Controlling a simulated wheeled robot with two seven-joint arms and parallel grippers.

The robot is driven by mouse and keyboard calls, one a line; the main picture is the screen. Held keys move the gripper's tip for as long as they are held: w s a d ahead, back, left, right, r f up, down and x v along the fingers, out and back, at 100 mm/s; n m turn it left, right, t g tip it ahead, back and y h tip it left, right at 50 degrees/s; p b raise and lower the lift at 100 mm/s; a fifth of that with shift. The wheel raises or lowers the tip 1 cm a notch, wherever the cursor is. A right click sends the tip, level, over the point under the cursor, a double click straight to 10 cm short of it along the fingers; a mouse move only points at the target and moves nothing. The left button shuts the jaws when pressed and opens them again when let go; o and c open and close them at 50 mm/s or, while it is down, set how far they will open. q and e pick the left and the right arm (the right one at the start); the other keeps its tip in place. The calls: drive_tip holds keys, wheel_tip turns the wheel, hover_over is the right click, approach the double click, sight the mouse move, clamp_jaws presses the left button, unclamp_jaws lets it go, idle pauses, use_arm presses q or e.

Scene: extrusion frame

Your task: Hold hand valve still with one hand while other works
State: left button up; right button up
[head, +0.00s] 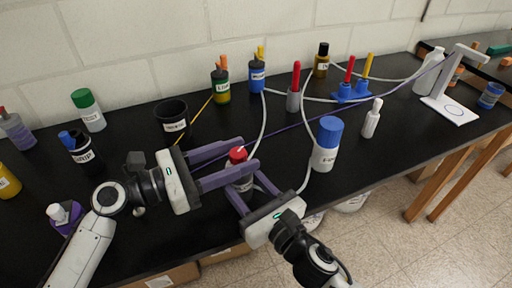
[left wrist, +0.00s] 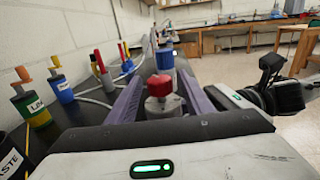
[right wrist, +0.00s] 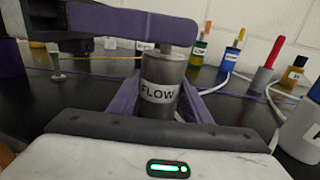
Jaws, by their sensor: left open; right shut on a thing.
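The hand valve is a grey cylinder with a red knob (head: 238,154) on top, near the table's front edge. Its body, labelled FLOW, shows in the right wrist view (right wrist: 161,84). My right gripper (head: 244,184) is shut on that body, a finger on each side. My left gripper (head: 248,154) is open at knob height, with one finger on each side of the knob. The knob also shows between the left fingers in the left wrist view (left wrist: 160,85), with visible gaps at both sides. In the head view the fingers hide most of the body.
A blue-capped white bottle (head: 325,146) stands right of the valve. A black cup (head: 173,116) stands behind my left gripper. Labelled green (head: 221,88) and blue (head: 257,76) containers stand along the wall. Pale tubes cross the table. The front edge (head: 395,170) is close.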

sight(246, 159)
use_arm(q)
drive_tip(key=shift+x, duration=2.35)
drive_tip(key=c, duration=1.1)
drive_tip(key=shift+o, duration=0.2)
drive_tip(key=shift+g, duration=0.3)
drive_tip(key=s+m+g, duration=0.1)
drive_tip(key=m+g, duration=0.2)
drive_tip(key=g, duration=0.2)
drive_tip(key=s+m+g, duration=0.1)
drive_tip(key=m+g, duration=0.2)
drive_tip(key=g, duration=0.1)
drive_tip(key=s+m+g, duration=0.1)
drive_tip(key=m+g, duration=0.3)
drive_tip(key=g, duration=0.1)
drive_tip(key=shift+a+g+y, duration=0.15)
drive_tip(key=shift+g+y, duration=0.15)
drive_tip(key=shift+s+a+m+g+y, duration=0.1)
drive_tip(key=shift+s+m+g+y, duration=0.3)
drive_tip(key=shift+g, duration=0.3)
